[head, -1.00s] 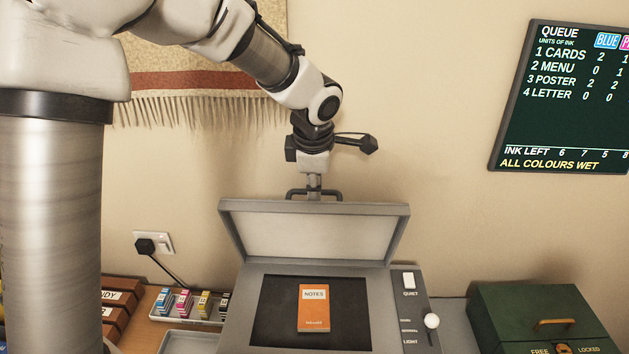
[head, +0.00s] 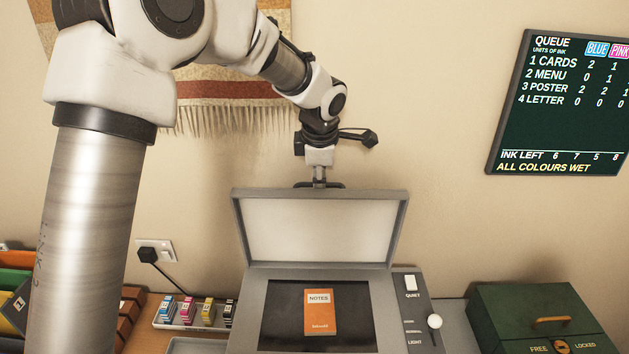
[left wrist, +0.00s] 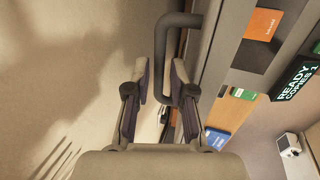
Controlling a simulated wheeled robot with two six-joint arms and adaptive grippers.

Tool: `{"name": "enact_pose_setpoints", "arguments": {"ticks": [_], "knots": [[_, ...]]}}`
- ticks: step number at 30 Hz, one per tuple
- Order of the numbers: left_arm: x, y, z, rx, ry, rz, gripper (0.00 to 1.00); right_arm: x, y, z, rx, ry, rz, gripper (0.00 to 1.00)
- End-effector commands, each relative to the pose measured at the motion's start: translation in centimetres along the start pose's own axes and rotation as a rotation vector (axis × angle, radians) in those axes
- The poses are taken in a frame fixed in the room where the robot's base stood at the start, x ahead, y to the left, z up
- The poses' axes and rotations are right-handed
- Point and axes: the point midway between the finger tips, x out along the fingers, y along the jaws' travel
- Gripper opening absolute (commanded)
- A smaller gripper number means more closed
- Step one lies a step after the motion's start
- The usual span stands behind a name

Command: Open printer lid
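The grey printer (head: 255,305) stands at the centre of the head view. Its lid (head: 318,232) is raised, standing almost upright, with its pale underside facing me. A dark bar handle (head: 333,185) is at the lid's top edge. My left gripper (head: 319,184) is at this handle from above. An orange notes booklet (head: 319,312) lies on the dark glass. My right gripper is not in view.
Ink cartridges stand in a tray (head: 163,325) left of the printer. A green box (head: 540,308) is at the right. The wall is close behind the lid, with a hanging (head: 225,115) and a queue board (head: 560,115).

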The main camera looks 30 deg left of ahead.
Motion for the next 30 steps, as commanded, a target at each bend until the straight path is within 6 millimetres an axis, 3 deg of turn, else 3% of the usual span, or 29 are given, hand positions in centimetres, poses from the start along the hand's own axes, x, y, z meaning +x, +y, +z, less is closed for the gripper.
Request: {"name": "enact_pose_setpoints", "arguments": {"ticks": [8,18,22,30], "knots": [[-0.8,0.1,0.1,0.000,-0.001,0.003,0.23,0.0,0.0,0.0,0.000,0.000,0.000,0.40],[-8.7,0.2,0.5,0.001,0.001,0.004,0.23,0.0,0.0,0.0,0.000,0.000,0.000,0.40],[-10.9,0.3,0.5,0.002,0.003,0.001,0.23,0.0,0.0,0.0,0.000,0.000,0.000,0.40],[-11.7,0.2,0.5,0.002,0.004,-0.003,0.23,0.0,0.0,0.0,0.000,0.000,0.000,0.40]]}}
